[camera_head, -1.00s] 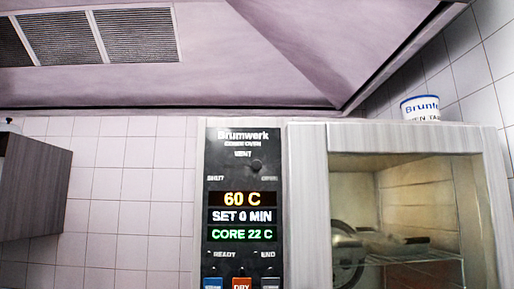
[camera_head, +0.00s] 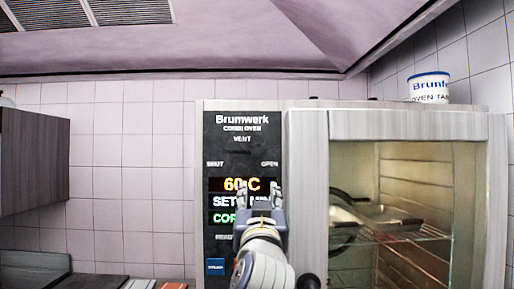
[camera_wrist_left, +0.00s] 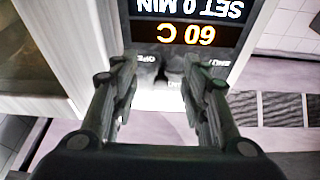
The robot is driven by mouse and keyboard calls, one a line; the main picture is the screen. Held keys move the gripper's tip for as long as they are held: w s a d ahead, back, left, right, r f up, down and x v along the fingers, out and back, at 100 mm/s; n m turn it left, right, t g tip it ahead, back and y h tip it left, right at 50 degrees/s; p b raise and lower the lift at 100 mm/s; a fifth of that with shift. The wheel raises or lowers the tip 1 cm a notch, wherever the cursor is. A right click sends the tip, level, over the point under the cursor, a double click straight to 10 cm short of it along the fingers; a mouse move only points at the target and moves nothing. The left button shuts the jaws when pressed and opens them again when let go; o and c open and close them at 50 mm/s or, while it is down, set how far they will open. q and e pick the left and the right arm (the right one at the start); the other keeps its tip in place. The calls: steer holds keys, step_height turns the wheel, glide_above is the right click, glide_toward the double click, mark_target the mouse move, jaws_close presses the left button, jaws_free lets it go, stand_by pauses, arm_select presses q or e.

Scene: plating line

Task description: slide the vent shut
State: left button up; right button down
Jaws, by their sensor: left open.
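The vent control is on the black panel (camera_head: 226,130) of the combi oven, under the word VENT, with SHUT marked at the left and OPEN at the right. In the left wrist view, which is upside down, a dark vent knob (camera_wrist_left: 173,70) shows between the OPEN and SHUT labels, somewhat nearer OPEN. I cannot clearly make out the knob in the head view. My left gripper (camera_head: 259,191) is open in front of the panel, over the display. In the wrist view its fingers (camera_wrist_left: 162,78) stand apart on either side of the knob; contact cannot be told. My right gripper is not in view.
The oven's glass door (camera_head: 400,215) is right of the panel, with a rack and pans behind it. A white labelled tub (camera_head: 429,87) stands on top of the oven. A grey cabinet (camera_head: 35,155) hangs at left. A hood (camera_head: 200,40) spans above.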

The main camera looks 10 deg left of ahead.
arm_select(q)
glide_toward(256, 152)
steer(key=s+f, duration=0.1)
steer(key=f, duration=0.1)
steer(key=r+t, duration=0.1)
steer(key=shift+n+y, duration=0.3)
steer(key=p+x, duration=0.3)
steer(key=x, duration=0.1)
steer(key=p+x, duration=0.3)
steer(key=x, duration=0.2)
steer(key=shift+w+d, duration=0.15)
steer(key=shift+d, duration=0.05)
steer(key=shift+w+a+p, duration=0.15)
steer(key=shift+w+p, duration=0.25)
steer(key=shift+w, duration=0.2)
jaws_close()
